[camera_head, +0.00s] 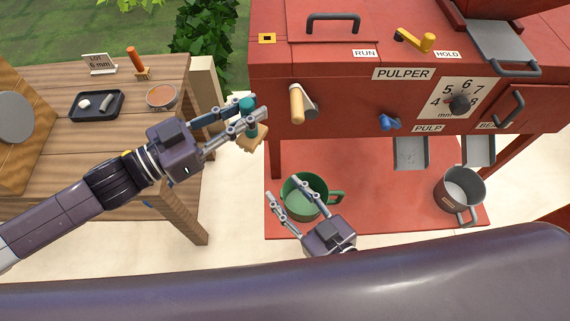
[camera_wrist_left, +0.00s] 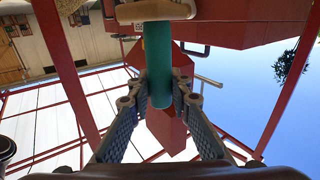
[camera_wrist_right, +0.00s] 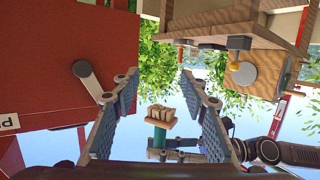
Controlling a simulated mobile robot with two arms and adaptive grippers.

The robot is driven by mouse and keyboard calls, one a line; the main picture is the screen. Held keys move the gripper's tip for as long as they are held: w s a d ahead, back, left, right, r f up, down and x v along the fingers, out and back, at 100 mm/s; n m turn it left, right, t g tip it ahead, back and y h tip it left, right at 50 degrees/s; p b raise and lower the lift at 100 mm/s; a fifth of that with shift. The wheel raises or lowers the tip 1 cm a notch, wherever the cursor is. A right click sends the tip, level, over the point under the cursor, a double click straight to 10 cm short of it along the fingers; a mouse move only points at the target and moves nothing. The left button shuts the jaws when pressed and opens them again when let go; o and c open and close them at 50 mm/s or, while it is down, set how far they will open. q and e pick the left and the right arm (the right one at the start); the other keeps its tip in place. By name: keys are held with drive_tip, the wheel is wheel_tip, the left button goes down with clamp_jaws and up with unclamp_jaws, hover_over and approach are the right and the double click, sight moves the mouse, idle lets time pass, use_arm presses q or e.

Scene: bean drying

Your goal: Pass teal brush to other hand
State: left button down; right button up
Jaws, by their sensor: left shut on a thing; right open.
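The teal brush (camera_head: 247,104) has a teal handle and a tan wooden head with pale bristles. My left gripper (camera_head: 262,112) is shut on its handle and holds it in the air between the wooden table and the red pulper. In the left wrist view the teal handle (camera_wrist_left: 158,65) sits between the fingers, with the wooden head at the top. My right gripper (camera_head: 290,212) is open and empty, lower down, over the green cup. In the right wrist view the brush head (camera_wrist_right: 160,116) shows between the open fingers (camera_wrist_right: 170,92), some distance beyond them.
The red pulper (camera_head: 345,100) stands at the right, with a wooden-handled crank (camera_head: 297,104) near the brush. A green cup (camera_head: 318,190) and a grey cup (camera_head: 461,190) stand on its red base (camera_head: 385,215). The wooden table (camera_head: 75,140) bears a black tray (camera_head: 112,115) and an orange-handled brush (camera_head: 136,62).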

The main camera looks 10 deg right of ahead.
drive_tip(key=t+y, duration=0.1)
drive_tip(key=t, duration=0.1)
approach(253, 130)
drive_tip(key=x, duration=1.1)
drive_tip(key=shift+w+a, duration=0.1)
drive_tip(key=shift+w, duration=0.2)
clamp_jaws()
use_arm(q)
drive_tip(key=c, duration=1.7)
unclamp_jaws()
